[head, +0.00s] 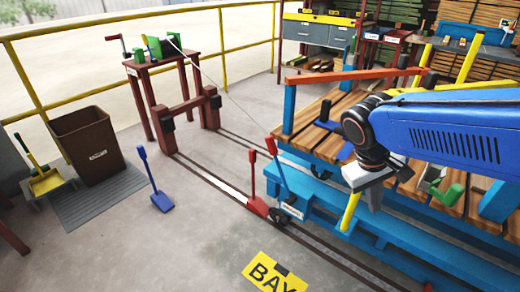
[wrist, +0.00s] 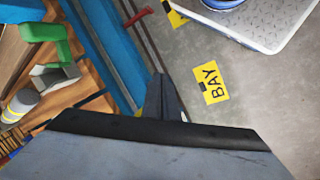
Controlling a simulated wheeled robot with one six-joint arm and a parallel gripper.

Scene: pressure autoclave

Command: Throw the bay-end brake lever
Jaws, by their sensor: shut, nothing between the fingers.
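Several floor levers show in the head view, and I cannot tell by label which is the bay-end brake lever. A red lever (head: 252,178) stands upright by the rail at the trolley's near end. A second lever (head: 274,160), red-topped with a blue lower part, stands close to its right on the trolley end. A blue lever (head: 153,180) stands apart on the floor, tilted. A red lever-like bar (wrist: 138,17) shows in the wrist view beside the blue trolley frame. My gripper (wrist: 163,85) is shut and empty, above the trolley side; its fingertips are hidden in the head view.
The blue trolley (head: 390,235) with wooden slats fills the right side. A yellow BAY plate (head: 272,274) lies on open floor, also in the wrist view (wrist: 211,83). A brown bin (head: 88,143) and a red stand (head: 170,62) are at left. A thin line runs from the stand towards the levers.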

